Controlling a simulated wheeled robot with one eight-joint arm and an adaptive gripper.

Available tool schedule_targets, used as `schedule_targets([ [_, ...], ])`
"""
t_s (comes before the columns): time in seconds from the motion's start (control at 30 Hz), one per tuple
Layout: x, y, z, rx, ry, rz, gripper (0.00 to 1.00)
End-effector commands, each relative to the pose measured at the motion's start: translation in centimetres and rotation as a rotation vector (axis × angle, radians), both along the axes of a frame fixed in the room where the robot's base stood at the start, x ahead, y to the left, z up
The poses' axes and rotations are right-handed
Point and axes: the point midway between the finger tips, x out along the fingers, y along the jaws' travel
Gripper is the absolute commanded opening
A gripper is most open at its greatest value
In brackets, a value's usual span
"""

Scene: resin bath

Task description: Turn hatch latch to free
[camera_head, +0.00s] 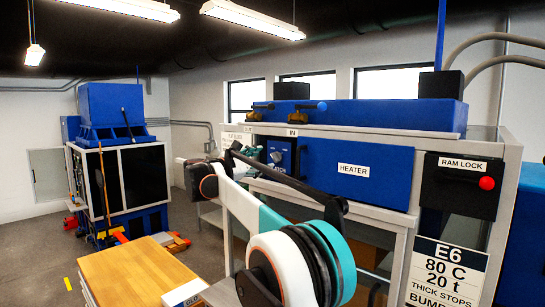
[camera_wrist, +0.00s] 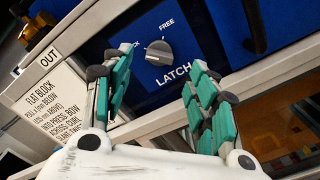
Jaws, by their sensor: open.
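The hatch latch is a grey knob (camera_wrist: 159,53) on a blue panel (camera_wrist: 155,97) marked LATCH. FREE is printed above the knob, slightly right; another word at its upper left is partly hidden by a finger. The knob's exact pointing is too small to tell. My gripper (camera_wrist: 160,75), with green-padded fingers, is open and empty. Its fingers are spread to either side of the knob in the picture, with no contact visible. In the head view my gripper (camera_head: 258,156) is in front of the latch panel (camera_head: 281,152), and my arm hides part of the area.
A blue HEATER panel (camera_head: 360,172) and a black RAM LOCK box with a red knob (camera_head: 487,183) are to the right. An OUT label and an instruction placard (camera_wrist: 55,105) are left of the latch. A wooden-topped cabinet (camera_head: 135,270) stands lower left.

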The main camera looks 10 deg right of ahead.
Motion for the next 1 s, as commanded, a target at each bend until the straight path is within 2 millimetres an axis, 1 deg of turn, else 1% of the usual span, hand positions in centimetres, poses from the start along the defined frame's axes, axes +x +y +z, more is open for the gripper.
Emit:
schedule_targets([
  [0.03, 0.6, -1.0, 0.1, 0.0, 0.0, -0.003, 0.53],
  [0.1, 1.4, -2.0, 0.1, 0.0, 0.0, -0.003, 0.53],
  [0.2, 2.4, -3.4, 0.1, 0.001, 0.0, -0.002, 0.53],
  [0.33, 3.3, -4.7, 0.1, 0.001, 0.0, -0.001, 0.53],
  [0.5, 3.9, -5.4, 0.1, 0.001, 0.0, -0.001, 0.53],
  [0.8, 4.0, -5.6, 0.0, 0.002, 0.0, 0.0, 0.53],
  [0.87, 4.0, -5.6, 0.0, 0.002, 0.0, 0.0, 0.4],
  [0.9, 4.0, -5.6, 0.0, 0.002, 0.0, 0.0, 0.31],
  [1.0, 4.0, -5.6, 0.0, 0.002, 0.0, 0.0, 0.09],
])
